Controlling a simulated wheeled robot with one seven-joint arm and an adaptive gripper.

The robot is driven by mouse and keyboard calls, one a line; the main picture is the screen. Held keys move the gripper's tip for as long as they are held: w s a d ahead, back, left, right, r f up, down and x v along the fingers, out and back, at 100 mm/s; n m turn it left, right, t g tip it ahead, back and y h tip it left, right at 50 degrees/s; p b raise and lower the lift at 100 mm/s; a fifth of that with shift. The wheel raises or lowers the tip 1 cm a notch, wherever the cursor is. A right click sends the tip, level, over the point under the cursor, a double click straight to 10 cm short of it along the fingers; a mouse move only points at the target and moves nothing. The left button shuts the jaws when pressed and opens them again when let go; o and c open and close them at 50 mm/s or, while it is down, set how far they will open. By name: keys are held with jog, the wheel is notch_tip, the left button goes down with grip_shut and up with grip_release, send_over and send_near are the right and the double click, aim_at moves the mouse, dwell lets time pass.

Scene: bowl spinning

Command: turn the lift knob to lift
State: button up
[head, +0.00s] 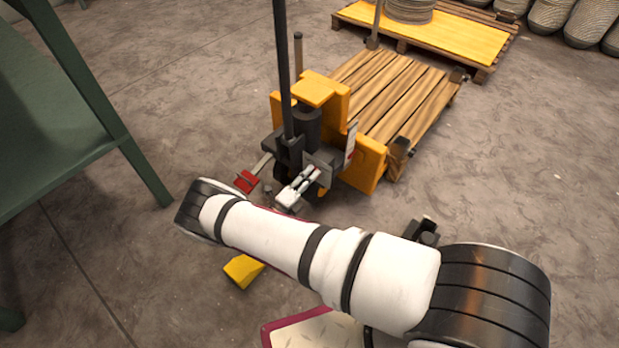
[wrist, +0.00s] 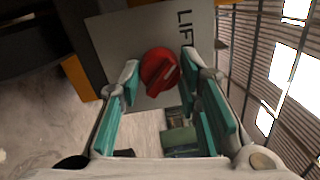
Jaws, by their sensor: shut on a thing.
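The red lift knob (wrist: 160,72) sits on a grey plate (wrist: 115,40) marked "LIFT" in the wrist view. My gripper (wrist: 160,78) has its teal-padded fingers on either side of the knob and is shut on it. In the head view my gripper (head: 298,188) reaches the front of a yellow and black lift truck (head: 368,165). The knob cannot be made out there, behind my gripper.
A red pedal (head: 246,181) sticks out left of my gripper. A wooden pallet (head: 395,90) lies behind the truck's yellow body. A green table (head: 60,120) stands at the left. A yellow block (head: 243,270) lies on the floor.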

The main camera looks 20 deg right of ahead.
jog(key=o, duration=1.1)
jog(key=shift+o, duration=0.2)
jog(key=r+v, duration=0.1)
jog(key=v, duration=1.1)
jog(key=shift+f, duration=0.5)
jog(key=shift+a, duration=0.1)
